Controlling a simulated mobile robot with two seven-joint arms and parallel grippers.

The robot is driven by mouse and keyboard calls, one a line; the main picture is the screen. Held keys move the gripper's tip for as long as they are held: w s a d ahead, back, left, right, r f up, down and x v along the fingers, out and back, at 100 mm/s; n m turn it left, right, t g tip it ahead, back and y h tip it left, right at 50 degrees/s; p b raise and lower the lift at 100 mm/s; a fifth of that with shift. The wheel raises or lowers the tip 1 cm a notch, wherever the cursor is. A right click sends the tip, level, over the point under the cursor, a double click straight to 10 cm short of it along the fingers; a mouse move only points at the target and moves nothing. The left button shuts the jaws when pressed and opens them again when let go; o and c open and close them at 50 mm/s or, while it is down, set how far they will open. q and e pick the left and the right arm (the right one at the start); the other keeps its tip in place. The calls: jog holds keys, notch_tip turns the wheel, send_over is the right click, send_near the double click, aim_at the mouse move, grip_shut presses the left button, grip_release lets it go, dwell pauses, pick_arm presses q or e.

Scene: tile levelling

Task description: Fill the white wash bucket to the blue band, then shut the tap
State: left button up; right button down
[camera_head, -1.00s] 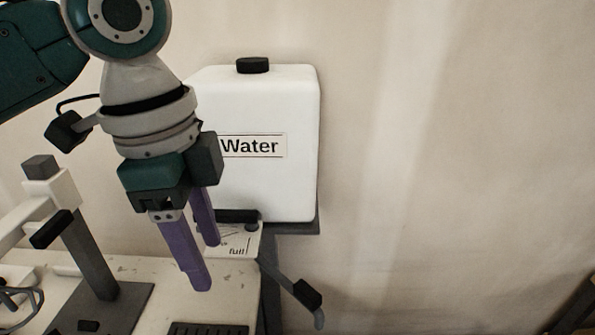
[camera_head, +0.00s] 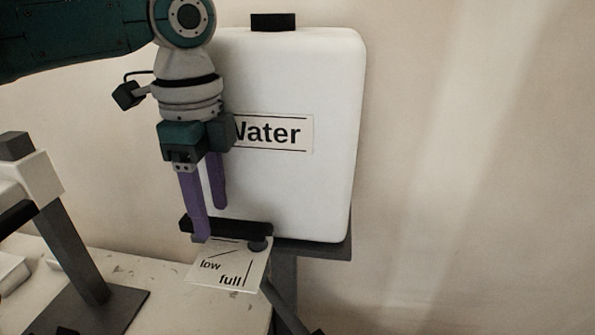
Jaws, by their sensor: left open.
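A white water tank (camera_head: 300,190) with a "Water" label stands against the wall. Below its front is a black bar-shaped handle (camera_head: 245,229), which looks like the tap lever, above a pale plate (camera_head: 208,275) marked "low" and "full". My left gripper (camera_head: 209,224), with purple fingers, is open at the handle's left part. One finger overlaps the front of the bar and the other ends just above or behind it; I cannot tell whether they touch it. The white wash bucket and its blue band are not in view. My right gripper is not in view.
A pale worktop (camera_head: 150,270) lies below the plate. A grey slanted post on a dark base (camera_head: 115,312) with a white head (camera_head: 35,178) stands at the left. A dark sloping pipe (camera_head: 285,308) runs down below the tank. The wall on the right is clear.

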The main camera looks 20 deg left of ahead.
pick_arm(q)
jog(key=shift+f, duration=0.8)
jog(key=shift+w, duration=0.1)
grip_shut()
dwell(0.8)
